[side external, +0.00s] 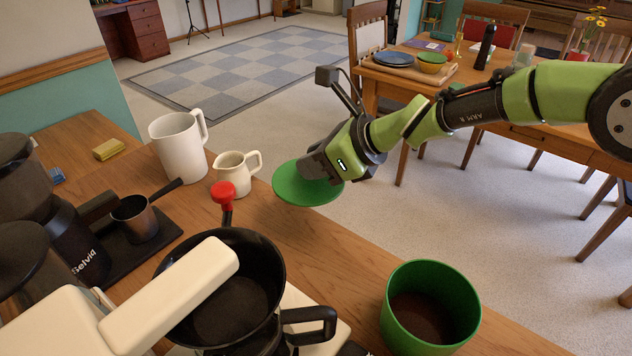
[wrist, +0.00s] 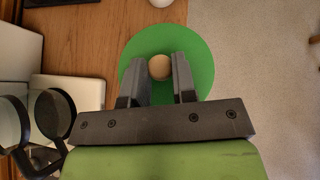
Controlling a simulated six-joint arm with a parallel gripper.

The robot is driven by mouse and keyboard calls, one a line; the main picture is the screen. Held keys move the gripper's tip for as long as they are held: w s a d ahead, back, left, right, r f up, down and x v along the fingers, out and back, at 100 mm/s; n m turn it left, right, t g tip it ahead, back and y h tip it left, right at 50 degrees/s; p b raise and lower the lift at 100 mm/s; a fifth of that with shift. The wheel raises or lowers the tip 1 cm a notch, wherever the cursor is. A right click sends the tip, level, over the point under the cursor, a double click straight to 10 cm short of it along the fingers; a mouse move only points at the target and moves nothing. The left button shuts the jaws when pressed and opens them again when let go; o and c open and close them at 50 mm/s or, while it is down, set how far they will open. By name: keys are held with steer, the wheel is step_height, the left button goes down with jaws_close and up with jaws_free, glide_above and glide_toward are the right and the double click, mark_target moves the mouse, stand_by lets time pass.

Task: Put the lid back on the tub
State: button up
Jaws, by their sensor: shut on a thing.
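The lid (side external: 298,190) is a flat green disc, held near the counter's edge beyond the tub. In the wrist view the lid (wrist: 197,48) shows a round tan knob (wrist: 159,67) at its middle. My gripper (wrist: 160,72) has its two fingers on either side of the knob, shut on it. In the side view my gripper (side external: 315,168) comes down onto the lid from the upper right and hides part of it. The tub (side external: 413,327) is a green cylinder standing open on the counter at the lower right, with dark brown contents inside.
A cream jug (side external: 232,174) stands close left of the lid, with a white pitcher (side external: 178,146) behind it. A black pot with a red-knobbed part (side external: 224,197) and a white machine arm (side external: 170,300) are in front. The counter (side external: 330,255) between lid and tub is clear.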

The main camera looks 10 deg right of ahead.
steer(key=shift+s+d+r, duration=0.1)
steer(key=shift+r, duration=0.45)
steer(key=shift+s+d+r+n+g, duration=0.15)
steer(key=shift+d+n+g, duration=0.1)
steer(key=shift+n+g, duration=0.05)
steer(key=s+d+r+n+g, duration=0.3)
steer(key=s+d+n+g, duration=0.25)
steer(key=s, duration=0.45)
steer(key=s+d+r+n+g, duration=0.2)
steer(key=s+d+n+g, duration=0.3)
steer(key=s, duration=0.5)
step_height(320, 180, down, 6)
steer(key=d, duration=0.1)
steer(key=shift+d+n+t+y, duration=0.2)
steer(key=shift+n+t+y, duration=0.15)
steer(key=shift+y, duration=0.05)
steer(key=shift+s+f, duration=0.1)
stand_by(0.4)
steer(key=o, duration=1.5)
